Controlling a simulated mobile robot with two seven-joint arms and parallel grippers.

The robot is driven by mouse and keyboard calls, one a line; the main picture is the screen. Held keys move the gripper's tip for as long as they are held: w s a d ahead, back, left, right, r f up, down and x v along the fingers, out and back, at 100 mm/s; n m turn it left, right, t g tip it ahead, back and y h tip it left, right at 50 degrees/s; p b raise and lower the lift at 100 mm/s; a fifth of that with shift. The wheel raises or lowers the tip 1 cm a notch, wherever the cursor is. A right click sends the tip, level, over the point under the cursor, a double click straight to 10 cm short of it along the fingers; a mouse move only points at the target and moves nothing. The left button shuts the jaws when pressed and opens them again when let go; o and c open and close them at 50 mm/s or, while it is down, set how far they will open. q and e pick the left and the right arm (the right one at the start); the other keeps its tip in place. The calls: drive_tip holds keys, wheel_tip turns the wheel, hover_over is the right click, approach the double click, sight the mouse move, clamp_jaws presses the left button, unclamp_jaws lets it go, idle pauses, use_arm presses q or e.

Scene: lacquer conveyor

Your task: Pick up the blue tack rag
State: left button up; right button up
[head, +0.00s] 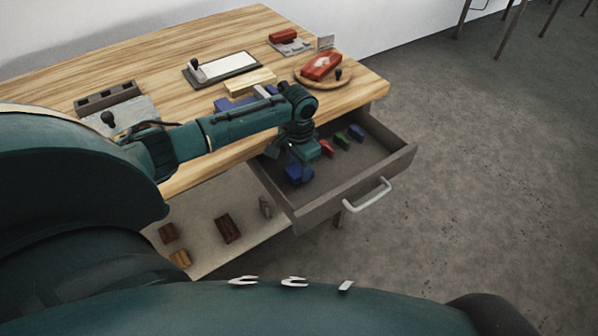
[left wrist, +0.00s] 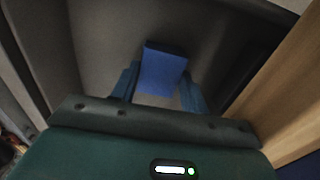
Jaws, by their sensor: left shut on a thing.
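My left gripper (head: 298,168) reaches down into the open drawer (head: 375,160), near its left side. It is shut on a blue block-shaped thing (head: 296,176), which I take to be the blue tack rag. In the left wrist view the blue piece (left wrist: 163,68) sits between the two fingers of the gripper (left wrist: 160,88), above the grey drawer floor. I cannot tell whether it still touches that floor. My right gripper does not show.
In the drawer lie a red piece (head: 326,147), a green piece (head: 342,139) and another blue piece (head: 356,131). The wooden tabletop (head: 160,55) carries a white-topped tray (head: 228,66) and a round board with a red thing (head: 321,66). A lower shelf (head: 205,210) holds several brown blocks.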

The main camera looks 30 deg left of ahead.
sight(299, 169)
use_arm(q)
drive_tip(key=shift+c, duration=0.3)
wheel_tip(299, 169, up, 10)
drive_tip(key=shift+p, duration=0.45)
drive_tip(key=o, duration=0.4)
drive_tip(key=c, duration=0.3)
